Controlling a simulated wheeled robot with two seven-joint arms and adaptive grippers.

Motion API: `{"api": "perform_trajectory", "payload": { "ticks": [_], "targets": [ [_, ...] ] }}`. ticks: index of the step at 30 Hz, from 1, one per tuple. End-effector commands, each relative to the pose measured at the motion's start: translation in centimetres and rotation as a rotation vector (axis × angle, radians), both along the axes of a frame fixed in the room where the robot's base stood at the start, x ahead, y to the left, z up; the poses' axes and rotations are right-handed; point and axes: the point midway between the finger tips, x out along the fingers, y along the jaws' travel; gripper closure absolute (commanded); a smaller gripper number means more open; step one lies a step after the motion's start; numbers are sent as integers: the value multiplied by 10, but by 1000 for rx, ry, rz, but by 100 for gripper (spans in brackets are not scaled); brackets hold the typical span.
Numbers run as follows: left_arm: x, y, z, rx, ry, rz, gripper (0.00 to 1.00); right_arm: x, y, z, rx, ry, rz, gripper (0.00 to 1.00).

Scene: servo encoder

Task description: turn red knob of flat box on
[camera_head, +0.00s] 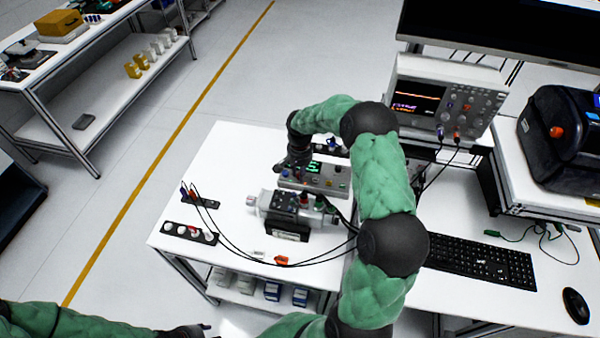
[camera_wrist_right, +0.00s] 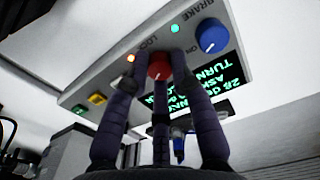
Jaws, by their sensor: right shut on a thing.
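The flat box (camera_head: 322,178) is a light grey panel at the back of the white table, with a small green display. In the right wrist view the flat box (camera_wrist_right: 95,72) fills the upper part, and its red knob (camera_wrist_right: 159,68) sits between the dark fingers. My right gripper (camera_head: 294,166) reaches down at the box's left end in the head view. In the wrist view its fingers (camera_wrist_right: 160,80) are shut around the red knob, which they partly hide. My left gripper (camera_head: 190,331) is at the bottom edge of the head view; its opening is unclear.
A blue knob (camera_wrist_right: 212,36), lit lamps and a green text screen (camera_wrist_right: 203,95) are beside the red knob. A servo unit (camera_head: 290,212) with cables stands in front of the box. An oscilloscope (camera_head: 445,100) and keyboard (camera_head: 480,262) are to the right.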

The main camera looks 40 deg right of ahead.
Motion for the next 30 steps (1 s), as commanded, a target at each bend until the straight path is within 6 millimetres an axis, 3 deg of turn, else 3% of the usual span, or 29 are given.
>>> {"api": "perform_trajectory", "payload": {
  "ticks": [5, 6, 8, 20, 23, 30],
  "targets": [
    [0, 0, 0, 0, 0, 0, 60, 1, 0, 1, 0, -3, 0, 100],
    [0, 0, 0, 0, 0, 0, 60, 1, 0, 1, 0, -3, 1, 65],
    [0, 0, 0, 0, 0, 0, 60, 1, 0, 1, 0, -3, 1, 52],
    [0, 0, 0, 0, 0, 0, 60, 1, 0, 5, -1, -2, 1, 52],
    [0, 0, 0, 0, 0, 0, 60, 1, 0, 15, -1, -4, 1, 52],
    [0, 0, 0, 0, 0, 0, 60, 1, -1, 61, -2, -5, 2, 52]
  ]
}}
